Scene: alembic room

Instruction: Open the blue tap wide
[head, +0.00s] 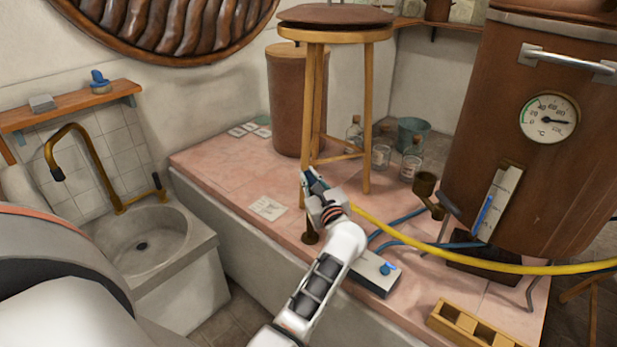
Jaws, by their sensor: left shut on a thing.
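My left gripper (314,184) reaches up from the bottom of the head view to a spot in front of the wooden stool. It is shut on a small dark-blue part, which I take to be the blue tap's handle (311,177). The gripper and wrist hide most of the tap, so how far it is turned cannot be told. A dark brass foot (310,237) shows below the gripper on the pink tiled platform. My right gripper is not in view.
A yellow hose (440,254) runs right from behind my wrist, with blue hoses (405,217) nearby. A grey box (375,274) with a blue knob sits beside my forearm. The stool (335,35) and copper boiler (540,150) stand behind. A stone sink (150,240) is left.

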